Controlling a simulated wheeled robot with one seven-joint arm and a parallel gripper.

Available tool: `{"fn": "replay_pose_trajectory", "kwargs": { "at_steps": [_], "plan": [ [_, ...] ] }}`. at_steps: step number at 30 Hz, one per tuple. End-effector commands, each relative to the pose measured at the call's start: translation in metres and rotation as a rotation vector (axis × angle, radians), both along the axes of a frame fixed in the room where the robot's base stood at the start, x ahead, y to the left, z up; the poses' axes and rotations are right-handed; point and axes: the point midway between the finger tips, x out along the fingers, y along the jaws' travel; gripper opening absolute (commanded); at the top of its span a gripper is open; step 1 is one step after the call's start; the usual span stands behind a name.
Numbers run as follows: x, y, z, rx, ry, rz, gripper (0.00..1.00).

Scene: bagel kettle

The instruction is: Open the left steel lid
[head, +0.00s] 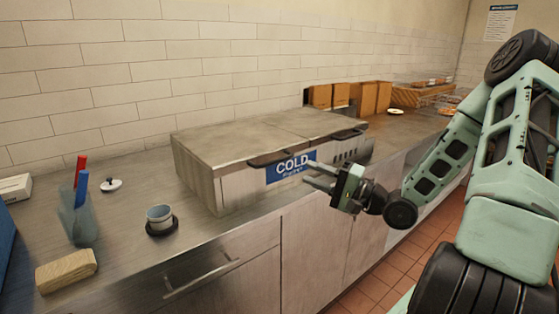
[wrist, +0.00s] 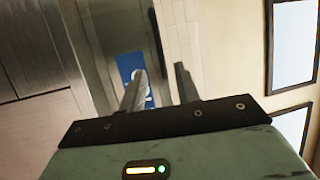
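A steel cold box sits on the counter with two flat lids on top, and both look closed. The left steel lid (head: 222,147) has a dark bar handle (head: 268,160) at its front edge. The right lid (head: 305,122) has a similar handle (head: 348,134). My gripper (head: 311,173) is in front of the box, by the right end of the blue COLD label (head: 290,166), to the right of and slightly below the left handle. Its two fingers are apart with nothing between them. In the wrist view the fingers (wrist: 160,70) point towards the box front, partly over the blue label (wrist: 127,66).
On the counter to the left stand a small cup (head: 160,214), a clear holder (head: 76,217) with red and blue handles, a white lid (head: 111,185) and a tan block (head: 67,270). Wooden boxes (head: 370,97) stand behind right. A drawer handle (head: 200,278) projects below.

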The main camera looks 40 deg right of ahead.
Motion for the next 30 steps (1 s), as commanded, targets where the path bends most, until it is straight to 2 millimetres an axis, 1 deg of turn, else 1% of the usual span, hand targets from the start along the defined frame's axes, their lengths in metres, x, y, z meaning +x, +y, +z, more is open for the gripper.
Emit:
{"fn": "replay_pose_trajectory", "kwargs": {
  "at_steps": [1,9,15,21,28,29,30],
  "plan": [
    [0.01,0.006,0.003,0.0,-0.003,0.005,0.32],
    [0.059,0.028,0.012,-0.001,0.0,0.003,0.32],
    [0.083,0.039,0.016,0.0,0.001,0.001,0.32],
    [0.092,0.043,0.017,0.0,0.001,0.0,0.32],
    [0.092,0.043,0.017,0.0,0.001,-0.001,0.32],
    [0.092,0.043,0.017,0.0,0.001,-0.001,0.29],
    [0.092,0.043,0.017,0.0,0.001,-0.001,0.18]
  ]
}}
